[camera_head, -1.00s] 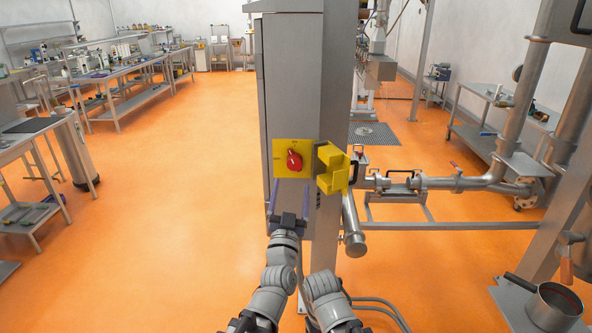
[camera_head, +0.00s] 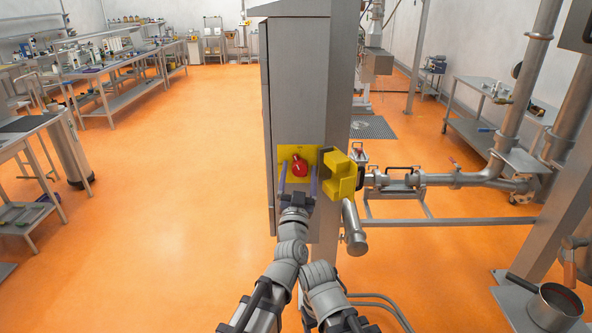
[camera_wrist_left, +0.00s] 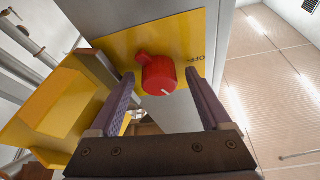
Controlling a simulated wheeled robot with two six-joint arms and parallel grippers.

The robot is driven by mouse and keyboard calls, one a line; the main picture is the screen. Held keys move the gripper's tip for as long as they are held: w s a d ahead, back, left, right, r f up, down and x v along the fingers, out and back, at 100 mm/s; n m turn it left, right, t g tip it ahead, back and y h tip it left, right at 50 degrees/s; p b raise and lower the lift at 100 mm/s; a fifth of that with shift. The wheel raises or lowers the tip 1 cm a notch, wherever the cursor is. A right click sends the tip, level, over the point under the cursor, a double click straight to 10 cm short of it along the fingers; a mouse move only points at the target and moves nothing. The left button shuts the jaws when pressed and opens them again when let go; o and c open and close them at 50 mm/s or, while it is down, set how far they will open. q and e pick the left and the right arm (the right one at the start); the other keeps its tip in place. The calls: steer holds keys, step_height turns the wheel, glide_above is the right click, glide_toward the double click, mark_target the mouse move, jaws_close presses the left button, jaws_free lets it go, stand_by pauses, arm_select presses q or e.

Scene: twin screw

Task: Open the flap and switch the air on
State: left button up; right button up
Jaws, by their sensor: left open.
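The red switch knob (camera_head: 300,166) sits on a yellow plate (camera_head: 312,152) on the grey cabinet's front. The yellow flap (camera_head: 339,174) stands swung open to the right of the plate, leaving the knob uncovered. My left gripper (camera_head: 298,178) is open, with its purple fingers on either side of the knob. In the left wrist view, the knob (camera_wrist_left: 160,75) shows between the spread fingertips, apart from both. Lettering that seems to read OFF is on the plate there. The flap (camera_wrist_left: 60,110) fills the left of that view. My right gripper is not in view.
The tall grey cabinet (camera_head: 295,85) stands directly ahead. Steel pipes (camera_head: 440,182) and a low frame lie to its right. A pot (camera_head: 553,308) stands at the lower right. Open orange floor (camera_head: 170,190) lies to the left, with workbenches beyond.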

arm_select(q)
steer(key=shift+s+d, duration=0.1)
steer(key=shift+c, duration=0.6)
steer(key=c, duration=0.3)
jaws_close()
steer(key=shift+a+r+m+h+p, duration=0.15)
steer(key=shift+m+h, duration=0.2)
steer(key=shift+m, duration=0.35)
steer(key=shift+a+f+m+h+p, duration=0.15)
steer(key=shift+m+h, duration=0.2)
steer(key=shift+m, duration=0.35)
steer(key=shift+d+m+g+h+p, duration=0.15)
steer(key=shift+m+g+h+p, duration=0.5)
steer(key=shift+m, duration=1.35)
steer(key=shift+h, duration=0.25)
steer(key=shift+o, duration=2.1)
jaws_free()
